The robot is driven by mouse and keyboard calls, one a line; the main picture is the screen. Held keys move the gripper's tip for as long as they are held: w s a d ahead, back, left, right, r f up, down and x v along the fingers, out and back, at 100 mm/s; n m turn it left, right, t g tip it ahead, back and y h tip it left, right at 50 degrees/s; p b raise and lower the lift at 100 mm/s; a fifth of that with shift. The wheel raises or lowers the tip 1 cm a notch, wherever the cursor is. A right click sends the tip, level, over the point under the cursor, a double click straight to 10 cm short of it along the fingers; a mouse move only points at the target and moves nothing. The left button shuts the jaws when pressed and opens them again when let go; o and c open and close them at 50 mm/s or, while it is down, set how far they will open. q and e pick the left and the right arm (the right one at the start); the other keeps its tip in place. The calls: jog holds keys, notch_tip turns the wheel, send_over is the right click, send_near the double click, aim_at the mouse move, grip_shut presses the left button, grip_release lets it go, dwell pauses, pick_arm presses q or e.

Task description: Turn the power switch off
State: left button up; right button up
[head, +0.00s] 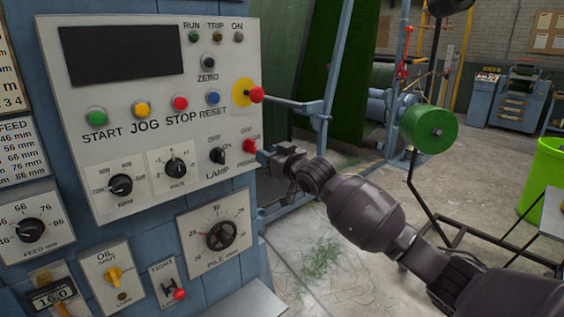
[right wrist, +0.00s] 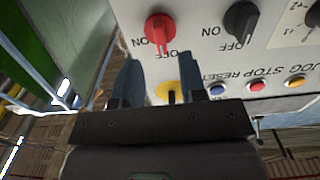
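The power switch is a red knob (head: 249,146) at the lower right of the grey control panel (head: 140,195). In the right wrist view the red knob (right wrist: 160,28) appears upside down, with ON and OFF labels beside it. My right gripper (head: 268,158) is at the panel's right edge, close beside the knob. In the right wrist view its two fingers (right wrist: 160,88) are apart with nothing held, and the knob lies beyond their tips. My left gripper is not in view.
The black lamp knob (head: 218,156) is just left of the power switch. A red mushroom button (head: 256,94) on a yellow disc sticks out above. A blue frame (head: 325,110) and green roller (head: 428,128) stand behind my right arm.

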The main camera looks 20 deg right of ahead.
jog(key=shift+v, duration=2.75)
jog(key=s+a+f+n+h, duration=0.1)
jog(key=s+f+h, duration=0.1)
jog(key=s+f, duration=0.75)
jog(key=s+f+h, duration=0.1)
jog(key=s+f, duration=0.5)
jog(key=f, duration=0.6)
jog(key=s+f+m+g+h, duration=0.1)
jog(key=s+f+m+g, duration=0.1)
jog(key=s+f, duration=0.6)
jog(key=s+d+f+m+g+h, duration=0.1)
jog(key=s+f+m+g+h, duration=0.1)
jog(key=s+f, duration=0.7)
jog(key=s+g, duration=0.1)
jog(key=s, duration=0.4)
jog(key=shift+d+f, duration=0.2)
jog(key=shift+d, duration=0.1)
